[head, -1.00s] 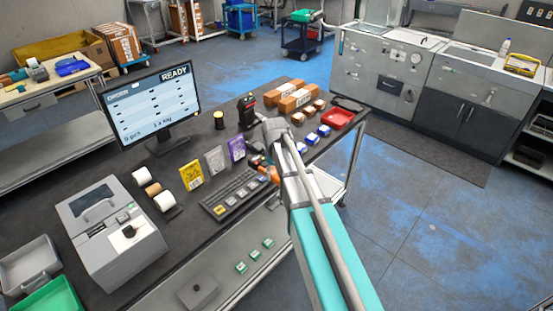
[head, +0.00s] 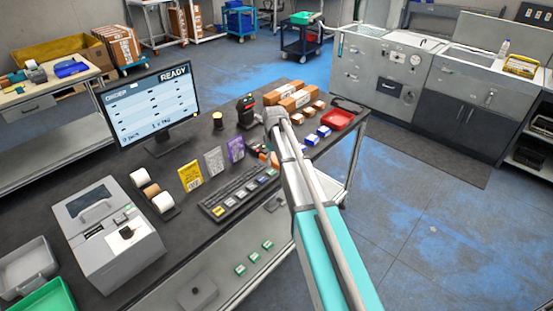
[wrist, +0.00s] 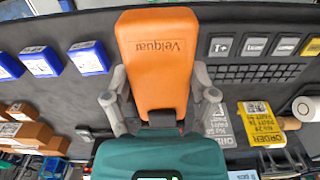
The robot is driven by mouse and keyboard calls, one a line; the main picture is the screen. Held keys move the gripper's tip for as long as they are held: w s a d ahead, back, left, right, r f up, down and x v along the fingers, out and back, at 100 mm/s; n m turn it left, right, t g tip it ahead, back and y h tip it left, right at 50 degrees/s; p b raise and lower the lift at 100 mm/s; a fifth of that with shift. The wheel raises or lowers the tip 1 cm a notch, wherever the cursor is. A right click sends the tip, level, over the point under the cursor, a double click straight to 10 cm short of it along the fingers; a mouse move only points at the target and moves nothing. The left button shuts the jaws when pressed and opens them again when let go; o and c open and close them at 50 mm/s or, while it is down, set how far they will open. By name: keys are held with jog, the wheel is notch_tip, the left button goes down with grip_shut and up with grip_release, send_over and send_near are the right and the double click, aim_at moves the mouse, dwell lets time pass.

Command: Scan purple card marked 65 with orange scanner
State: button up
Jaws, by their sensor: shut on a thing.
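The purple card (head: 236,149) stands upright on the dark bench, at the right end of a row with a grey card (head: 214,161) and a yellow card (head: 190,176). I cannot read its number. The orange scanner (wrist: 158,60), lettered Velquar, fills the middle of the wrist view. My gripper (wrist: 160,100) is shut on it, with one finger on each side. In the head view a bit of orange (head: 273,160) shows beside my arm, just right of the purple card; my arm hides the rest. In the wrist view I cannot make out the purple card.
A keyboard (head: 238,192) lies in front of the cards. Blue boxes (head: 311,139) and a red tray (head: 338,119) are to the right. A black device (head: 246,111) and cardboard boxes (head: 290,95) stand behind. The monitor (head: 152,104) reads READY.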

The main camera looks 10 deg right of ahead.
aim_at(274, 157)
jog(key=shift+f+b, duration=3.45)
notch_tip(274, 157, up, 12)
jog(key=p, duration=1.2)
jog(key=shift+f, duration=0.1)
notch_tip(274, 157, down, 3)
jog(key=b, duration=0.3)
